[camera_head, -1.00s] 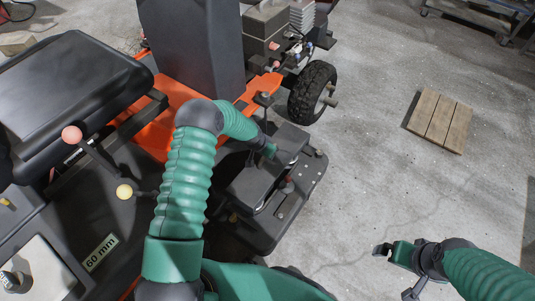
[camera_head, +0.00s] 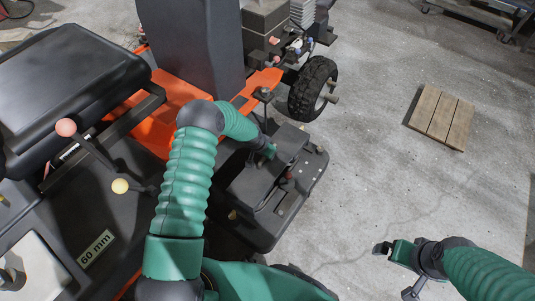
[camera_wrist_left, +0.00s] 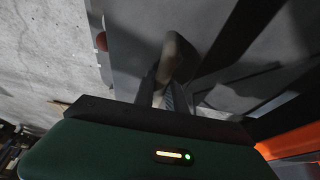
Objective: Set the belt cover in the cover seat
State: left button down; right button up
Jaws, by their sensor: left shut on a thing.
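The belt cover (camera_head: 258,182) is a dark, flat-topped piece low over the black mower deck (camera_head: 262,238) in the head view. My left gripper (camera_head: 271,152) is at the cover's upper side, partly hidden by my own wrist. In the left wrist view, my left gripper's fingers (camera_wrist_left: 164,92) are closed on an upright grip of the cover (camera_wrist_left: 128,38), whose grey top spreads around it. The cover seat is not clearly visible; I cannot tell whether the cover touches it. My right gripper (camera_head: 394,268) is open and empty over the floor at lower right.
The orange mower body (camera_head: 152,130), black seat (camera_head: 65,80) and two ball-topped levers (camera_head: 120,186) are on the left. A post (camera_head: 263,100) rises beside the deck, near a wheel (camera_head: 312,90).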

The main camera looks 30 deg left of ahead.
aim_at(268, 161)
pick_arm(q)
jog(key=shift+f+b, duration=1.85)
jog(key=shift+f, duration=0.8)
jog(key=c, duration=1.3)
grip_release()
